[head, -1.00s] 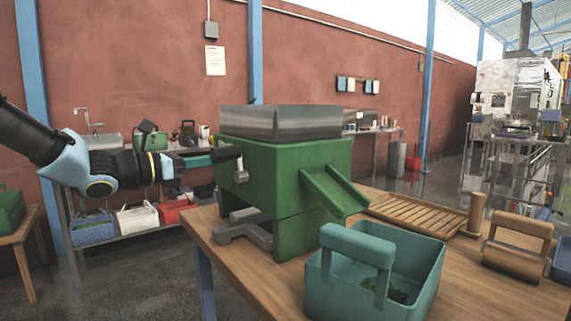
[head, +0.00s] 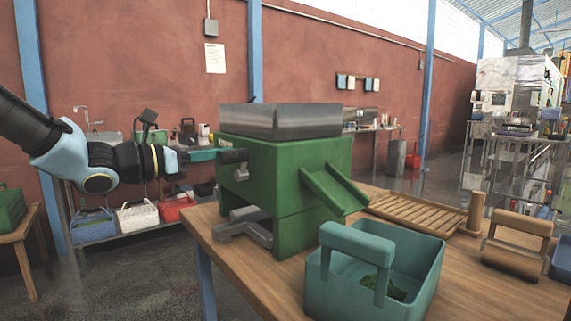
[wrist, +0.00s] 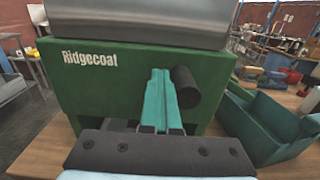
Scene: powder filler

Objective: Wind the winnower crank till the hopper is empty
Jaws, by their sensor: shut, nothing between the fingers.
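The green winnower (head: 290,190) stands on the wooden table, with a grey metal hopper (head: 280,121) on top; it also shows in the wrist view (wrist: 95,85). The hopper's inside is hidden. The dark crank handle (head: 233,156) sticks out from the winnower's left side. In the wrist view the handle (wrist: 186,87) is just right of my teal fingers. My gripper (head: 206,155) is shut and empty beside the handle; its fingers also show in the wrist view (wrist: 161,95). I cannot tell whether they touch the handle. A chute (head: 335,190) slopes down toward a teal tub (head: 425,270) with some green material inside.
A slatted wooden rack (head: 415,212) lies behind the tub, and a brown-handled carrier (head: 515,245) stands at the right. A grey metal foot (head: 240,228) juts out at the winnower's left base.

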